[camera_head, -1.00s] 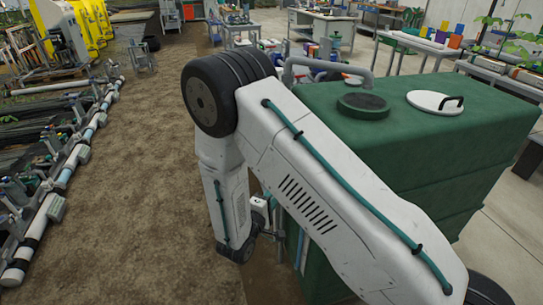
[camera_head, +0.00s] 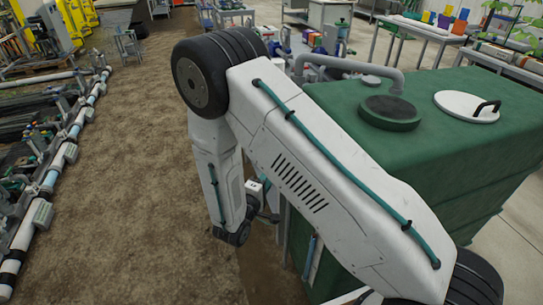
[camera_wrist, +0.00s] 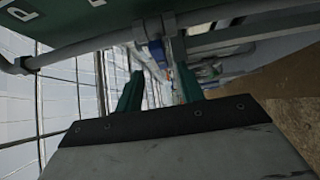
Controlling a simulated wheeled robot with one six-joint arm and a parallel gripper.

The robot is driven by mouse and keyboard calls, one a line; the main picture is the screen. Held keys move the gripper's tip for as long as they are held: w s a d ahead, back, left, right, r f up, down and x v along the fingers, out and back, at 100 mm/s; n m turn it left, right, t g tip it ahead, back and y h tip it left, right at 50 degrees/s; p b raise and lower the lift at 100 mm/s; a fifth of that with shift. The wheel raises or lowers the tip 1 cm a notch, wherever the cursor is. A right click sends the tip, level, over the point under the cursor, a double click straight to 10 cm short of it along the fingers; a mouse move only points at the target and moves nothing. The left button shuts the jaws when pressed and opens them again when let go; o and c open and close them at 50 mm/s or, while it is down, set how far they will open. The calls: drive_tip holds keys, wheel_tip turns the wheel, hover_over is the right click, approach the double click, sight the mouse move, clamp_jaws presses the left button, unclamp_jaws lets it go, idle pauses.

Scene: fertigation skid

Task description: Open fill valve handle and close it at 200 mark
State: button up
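A green tank (camera_head: 440,165) stands at the right in the head view, with my arm bent in front of its near left side. A blue and white upright strip (camera_head: 312,258) shows low on its side; no marks on it are readable. My gripper (camera_wrist: 157,88) shows in the wrist view with its two green fingers apart and nothing clearly held. A blue piece (camera_wrist: 156,50) on a grey pipe (camera_wrist: 90,48) shows beyond the fingers; I cannot tell whether it is the fill valve handle. In the head view the fingertips are hidden.
A grey pipe (camera_head: 345,65) bends onto the tank top beside a dark round lid (camera_head: 390,112). A white lid (camera_head: 466,106) with a black handle lies further right. White pipework (camera_head: 45,190) runs along the left. Bare soil (camera_head: 140,190) between is clear. Tables stand behind.

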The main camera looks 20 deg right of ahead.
drive_tip(key=x, duration=0.8)
drive_tip(key=shift+w+a, duration=0.15)
clamp_jaws()
